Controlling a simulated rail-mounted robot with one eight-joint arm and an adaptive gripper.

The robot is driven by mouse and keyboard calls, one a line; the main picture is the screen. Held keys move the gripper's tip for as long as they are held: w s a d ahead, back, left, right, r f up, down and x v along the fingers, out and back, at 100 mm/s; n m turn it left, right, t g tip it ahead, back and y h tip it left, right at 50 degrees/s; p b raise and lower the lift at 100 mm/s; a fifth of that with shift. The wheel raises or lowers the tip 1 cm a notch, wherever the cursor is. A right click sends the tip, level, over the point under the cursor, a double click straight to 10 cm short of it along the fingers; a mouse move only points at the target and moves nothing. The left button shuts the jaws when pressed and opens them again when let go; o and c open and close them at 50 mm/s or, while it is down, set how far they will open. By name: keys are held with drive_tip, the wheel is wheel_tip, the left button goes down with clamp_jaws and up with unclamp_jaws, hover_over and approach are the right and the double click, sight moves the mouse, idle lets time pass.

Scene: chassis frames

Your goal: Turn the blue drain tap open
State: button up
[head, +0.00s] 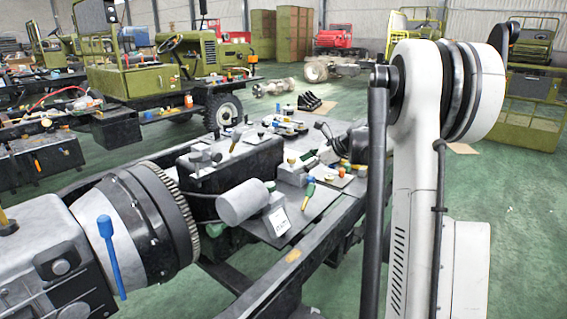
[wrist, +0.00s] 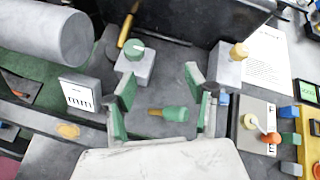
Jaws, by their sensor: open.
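A blue lever with a rounded top (head: 110,255) stands against the big grey engine housing at the left of the head view. It looks like the drain tap's handle, but I cannot be sure. It is nearly upright, tilted slightly. My gripper (wrist: 160,88) is open in the wrist view, its green-padded fingers apart. A green knob with a brown end (wrist: 172,113) lies on the dark plate below the gap between them. I see no grip on anything. In the head view my arm fills the right side and I cannot make out the gripper. The blue lever is not recognisable in the wrist view.
A grey cylinder (head: 243,201) and a white label card (head: 279,222) sit on the bench plate. A green knob on a grey block (wrist: 135,53) and a tan knob (wrist: 239,51) stand near my fingers. Coloured blocks crowd the wrist view's right. Green floor lies open beyond the bench.

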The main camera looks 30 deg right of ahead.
drive_tip(key=s+a+r+n+g, duration=0.1)
drive_tip(key=a+r+n, duration=0.3)
drive_tip(key=a, duration=0.6)
drive_tip(key=shift+s+p, duration=0.4)
drive_tip(key=shift+s, duration=0.5)
drive_tip(key=shift+d+h, duration=0.1)
drive_tip(key=shift+h, duration=0.2)
